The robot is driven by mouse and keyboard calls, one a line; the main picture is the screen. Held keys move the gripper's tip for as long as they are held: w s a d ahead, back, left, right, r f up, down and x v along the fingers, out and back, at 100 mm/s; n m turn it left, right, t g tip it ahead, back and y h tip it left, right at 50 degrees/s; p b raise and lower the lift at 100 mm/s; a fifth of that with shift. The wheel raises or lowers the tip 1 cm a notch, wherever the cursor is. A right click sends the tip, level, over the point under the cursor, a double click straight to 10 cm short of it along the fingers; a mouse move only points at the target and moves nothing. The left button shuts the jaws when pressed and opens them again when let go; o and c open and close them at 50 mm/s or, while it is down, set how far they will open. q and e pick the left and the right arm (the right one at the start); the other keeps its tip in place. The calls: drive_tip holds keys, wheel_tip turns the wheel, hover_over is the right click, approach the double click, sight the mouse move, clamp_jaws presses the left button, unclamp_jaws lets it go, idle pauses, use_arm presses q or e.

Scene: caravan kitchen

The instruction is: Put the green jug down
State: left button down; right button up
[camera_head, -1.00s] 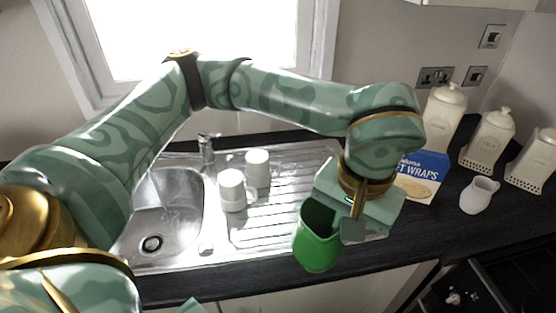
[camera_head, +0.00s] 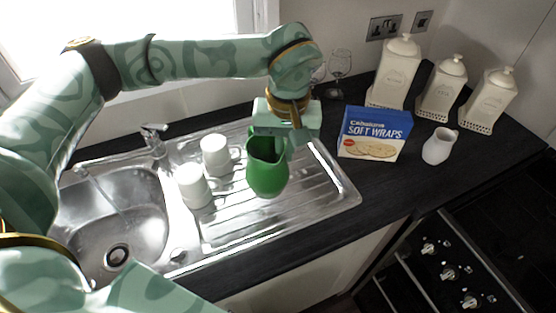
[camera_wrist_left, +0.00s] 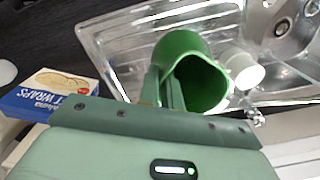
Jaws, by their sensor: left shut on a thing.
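The green jug (camera_head: 266,176) is upright in the head view, over the ribbed drainer of the steel sink unit (camera_head: 330,193). My left gripper (camera_head: 287,150) is shut on the jug at its right side. In the left wrist view the jug (camera_wrist_left: 182,44) shows with its open mouth toward the camera, and the gripper fingers (camera_wrist_left: 162,88) are at its near side. I cannot tell whether the jug's base touches the drainer. My right gripper is not in view.
Two white mugs (camera_head: 194,187) (camera_head: 215,156) stand on the drainer left of the jug. A Soft Wraps box (camera_head: 374,134), a small white jug (camera_head: 438,147), wine glasses (camera_head: 339,66) and white canisters (camera_head: 397,72) stand on the dark worktop. The drainer's right part is clear.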

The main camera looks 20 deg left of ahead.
use_arm(q)
drive_tip(key=w+f, duration=0.1)
drive_tip(key=a+f, duration=0.1)
drive_tip(key=f, duration=0.1)
drive_tip(key=w+f, duration=0.1)
drive_tip(key=shift+w+a+f, duration=0.2)
drive_tip(key=shift+w+a, duration=0.1)
drive_tip(key=shift+w+a+f+b, duration=0.1)
drive_tip(key=shift+f+b, duration=0.1)
drive_tip(key=shift+f, duration=0.7)
drive_tip(key=shift+w+a+f+b, duration=0.1)
drive_tip(key=shift+f+b, duration=0.1)
drive_tip(key=shift+f, duration=0.7)
drive_tip(key=c, duration=1.6)
unclamp_jaws()
drive_tip(key=shift+f, duration=0.15)
drive_tip(key=r+p, duration=0.1)
drive_tip(key=r, duration=1.1)
drive_tip(key=shift+d+r, duration=0.2)
